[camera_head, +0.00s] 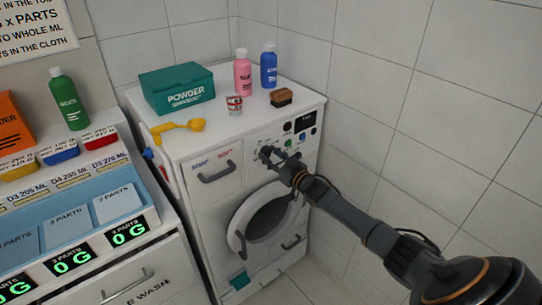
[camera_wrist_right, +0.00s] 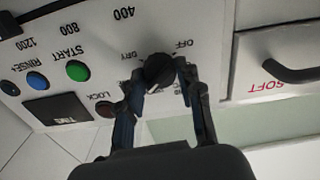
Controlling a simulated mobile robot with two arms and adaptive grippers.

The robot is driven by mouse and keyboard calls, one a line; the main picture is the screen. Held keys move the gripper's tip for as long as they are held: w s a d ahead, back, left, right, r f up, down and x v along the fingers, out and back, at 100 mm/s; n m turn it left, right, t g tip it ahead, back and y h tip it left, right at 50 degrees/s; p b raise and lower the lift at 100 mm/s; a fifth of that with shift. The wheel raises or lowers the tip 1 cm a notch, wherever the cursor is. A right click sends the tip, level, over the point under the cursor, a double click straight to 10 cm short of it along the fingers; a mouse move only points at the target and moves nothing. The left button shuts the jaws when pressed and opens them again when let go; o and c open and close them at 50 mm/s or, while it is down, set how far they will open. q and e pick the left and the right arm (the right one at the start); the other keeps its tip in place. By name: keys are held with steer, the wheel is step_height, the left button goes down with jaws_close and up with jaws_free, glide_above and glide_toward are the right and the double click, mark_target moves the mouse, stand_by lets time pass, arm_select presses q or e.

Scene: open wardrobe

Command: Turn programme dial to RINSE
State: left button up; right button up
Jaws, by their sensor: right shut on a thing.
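The programme dial (camera_wrist_right: 158,70) is a round black knob on the white washing machine's front panel, seen upside down in the right wrist view. The words OFF and DRY show beside it; other labels around it are hidden by my fingers. My right gripper (camera_wrist_right: 160,80) is shut on the dial, one finger on each side. In the head view my right gripper (camera_head: 268,155) reaches the panel from the right and covers the dial. The washing machine (camera_head: 205,148) stands against the tiled wall. My left gripper is not in view.
On the machine top are a teal powder box (camera_head: 177,88), a yellow scoop (camera_head: 178,127), a tin (camera_head: 234,104), pink (camera_head: 243,72) and blue (camera_head: 269,66) bottles and a brush (camera_head: 281,97).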

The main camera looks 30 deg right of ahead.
steer(key=m, duration=0.4)
steer(key=shift+f+m, duration=0.15)
steer(key=shift+m, duration=0.15)
stand_by(0.5)
steer(key=o, duration=1.2)
steer(key=s, duration=0.8)
steer(key=s+d, duration=0.1)
steer(key=s, duration=0.3)
